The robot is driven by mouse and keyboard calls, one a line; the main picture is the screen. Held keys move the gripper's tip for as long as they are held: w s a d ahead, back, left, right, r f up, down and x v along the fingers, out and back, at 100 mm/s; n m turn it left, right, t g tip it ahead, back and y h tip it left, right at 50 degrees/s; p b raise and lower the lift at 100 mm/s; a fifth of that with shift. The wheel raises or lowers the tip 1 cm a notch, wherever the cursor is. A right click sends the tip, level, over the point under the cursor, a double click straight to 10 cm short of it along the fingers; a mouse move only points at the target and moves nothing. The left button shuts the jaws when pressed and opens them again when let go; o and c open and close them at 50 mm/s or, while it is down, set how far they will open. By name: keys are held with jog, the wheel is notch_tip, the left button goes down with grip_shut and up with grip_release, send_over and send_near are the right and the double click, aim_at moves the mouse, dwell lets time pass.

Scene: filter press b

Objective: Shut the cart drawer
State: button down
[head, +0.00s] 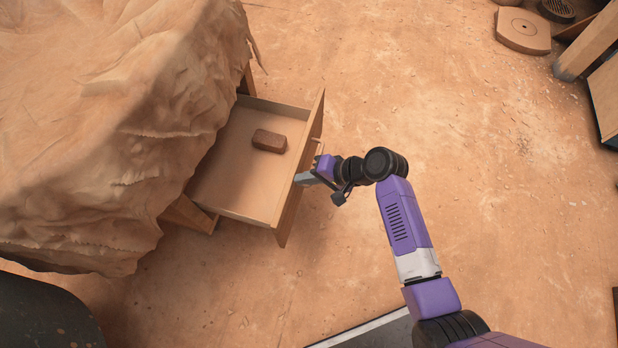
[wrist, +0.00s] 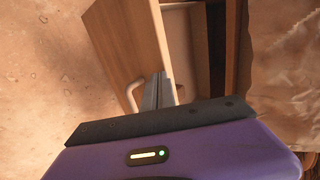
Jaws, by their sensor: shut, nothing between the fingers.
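The cart drawer (head: 240,185) is pulled out from under a draped brown cover, and a brown block (head: 269,141) lies inside it. Its wooden front panel (head: 301,170) faces right in the head view; the panel also shows in the wrist view (wrist: 128,40). A pale handle (wrist: 132,92) sticks out from the panel. My gripper (head: 302,179) is shut and empty, its fingertips at the outer face of the panel beside the handle. In the wrist view the closed fingers (wrist: 158,90) overlap the panel's face; I cannot tell if they touch it.
The draped cover (head: 110,120) hides most of the cart on the left. A wooden leg (head: 190,213) shows below the drawer. Bare sandy floor (head: 450,110) lies open to the right. Wooden pieces (head: 522,30) lie at the top right.

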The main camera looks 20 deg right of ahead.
jog(key=w+a+b, duration=0.2)
jog(key=w+a, duration=0.5)
jog(key=a, duration=0.3)
jog(key=w+a+b, duration=0.2)
jog(key=w+a, duration=0.6)
jog(key=a, duration=0.3)
jog(key=shift+w+b, duration=0.15)
jog(key=shift+b, duration=0.15)
jog(key=shift+a, duration=0.15)
jog(key=shift+r, duration=0.1)
jog(key=s+d+f+p+v, duration=0.1)
jog(key=p+v, duration=0.5)
jog(key=v, duration=0.7)
jog(key=shift+d+f, duration=0.45)
jog(key=shift+f, duration=0.1)
